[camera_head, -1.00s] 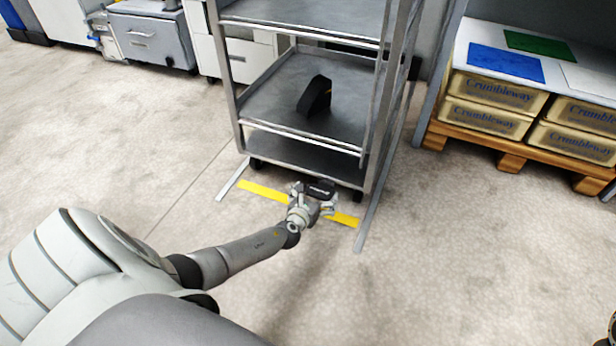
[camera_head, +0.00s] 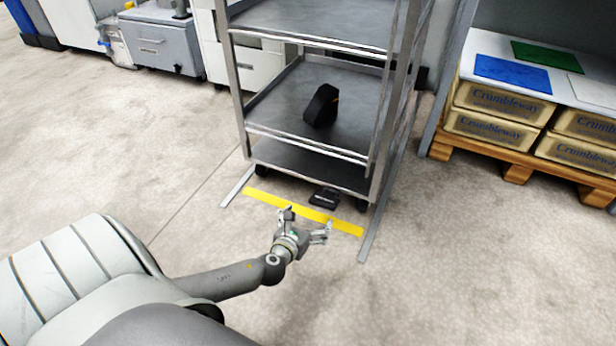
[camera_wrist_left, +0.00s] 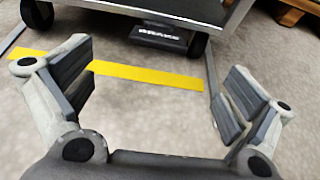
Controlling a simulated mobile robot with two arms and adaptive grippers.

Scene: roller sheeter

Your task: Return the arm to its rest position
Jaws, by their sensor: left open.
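My left gripper (camera_head: 304,222) is open and empty, low over the floor in front of the rack cart. Its spread fingers also show in the left wrist view (camera_wrist_left: 160,95). The black brake pedal (camera_head: 324,197), marked BRAKE, sits at the foot of the cart; in the left wrist view the pedal (camera_wrist_left: 158,38) is beyond the fingertips, apart from them. The grey metal rack cart (camera_head: 305,147) stands upright with several shelves. My right gripper is not in view.
A black wedge-shaped object (camera_head: 321,105) rests on the cart's middle shelf. A yellow floor strip (camera_head: 300,210) runs before the cart between grey floor rails. A wooden pallet (camera_head: 519,172) with Crumbleway crates (camera_head: 492,130) is at right. The floor at left is clear.

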